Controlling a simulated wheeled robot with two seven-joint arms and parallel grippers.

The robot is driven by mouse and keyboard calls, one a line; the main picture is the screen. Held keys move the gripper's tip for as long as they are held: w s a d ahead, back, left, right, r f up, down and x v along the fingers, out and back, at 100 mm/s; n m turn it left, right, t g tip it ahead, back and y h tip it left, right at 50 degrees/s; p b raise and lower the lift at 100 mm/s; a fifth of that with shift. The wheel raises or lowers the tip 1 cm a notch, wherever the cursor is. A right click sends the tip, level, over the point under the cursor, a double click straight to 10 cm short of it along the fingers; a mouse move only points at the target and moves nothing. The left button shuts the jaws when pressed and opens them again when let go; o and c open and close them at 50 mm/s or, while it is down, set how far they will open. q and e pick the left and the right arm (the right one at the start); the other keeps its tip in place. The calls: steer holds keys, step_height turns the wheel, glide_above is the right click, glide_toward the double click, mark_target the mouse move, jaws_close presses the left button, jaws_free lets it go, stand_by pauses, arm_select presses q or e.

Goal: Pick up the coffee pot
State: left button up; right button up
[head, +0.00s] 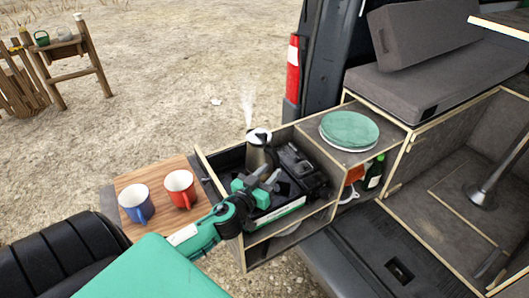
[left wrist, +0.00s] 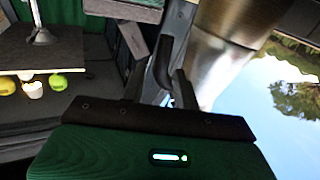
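The coffee pot (head: 261,155) is a steel pot with a pale top, standing upright in the pulled-out drawer, with steam rising above it. In the left wrist view its metal body (left wrist: 236,35) fills the upper right, close to the fingers. My left gripper (head: 266,181) is at the near side of the pot, low over the drawer. In the left wrist view the fingers (left wrist: 160,88) are apart, and a dark curved handle (left wrist: 163,62) shows between them. A gap seems to remain around the handle. My right gripper is not in view.
The drawer's wooden rim (head: 209,172) surrounds a black insert with dark gear (head: 302,168) right of the pot. A red mug (head: 180,188) and a blue mug (head: 136,203) stand on a wooden board at left. Green plates (head: 349,128) sit on the cabinet at right.

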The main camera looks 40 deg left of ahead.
mark_target(275, 164)
arm_select(q)
steer(key=shift+w+a+r+p, duration=0.1)
steer(key=shift+w+r+p, duration=0.1)
steer(key=shift+w+p, duration=0.3)
steer(key=w+p, duration=0.1)
steer(key=w, duration=0.2)
steer(key=shift+w+a+p, duration=0.1)
steer(key=shift+a+p, duration=0.1)
steer(key=shift+p, duration=0.15)
steer(key=shift+w+f, duration=0.1)
steer(key=shift+w, duration=0.5)
jaws_close()
